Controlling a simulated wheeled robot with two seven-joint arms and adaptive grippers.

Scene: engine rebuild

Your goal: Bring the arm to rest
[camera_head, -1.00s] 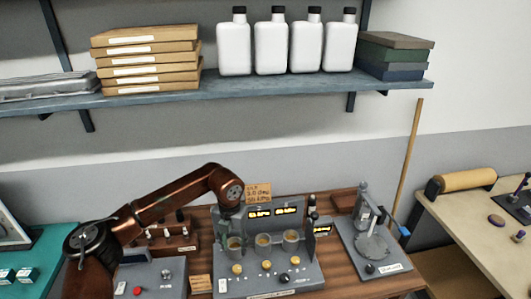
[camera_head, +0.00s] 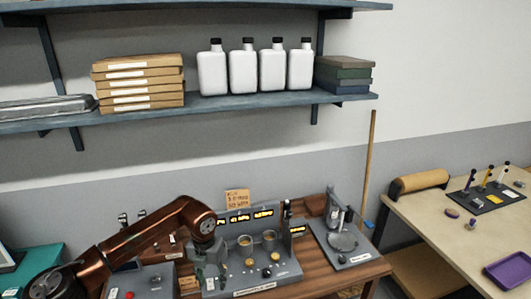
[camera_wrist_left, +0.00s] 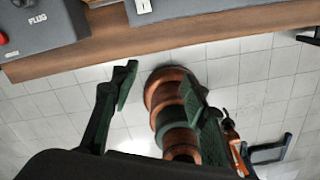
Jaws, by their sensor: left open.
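My left arm, copper-coloured, reaches in from the lower left in the head view. Its wrist bends down at the left end of a grey test unit (camera_head: 255,287) with lit displays and cups. My left gripper (camera_head: 210,272) points downward there, small and partly lost against the unit. In the left wrist view the left gripper (camera_wrist_left: 160,78) has its two dark green fingers apart, with nothing between them. Behind the fingers are the tiled floor and a copper-coloured link of my own body. My right gripper is in neither view.
The wooden bench (camera_wrist_left: 180,50) has its front edge near the left fingers in the wrist view. A grey press stand (camera_head: 345,245) stands right of the unit. A shelf (camera_head: 215,104) with white bottles and boxes hangs above. A beige table (camera_head: 440,225) stands at the right.

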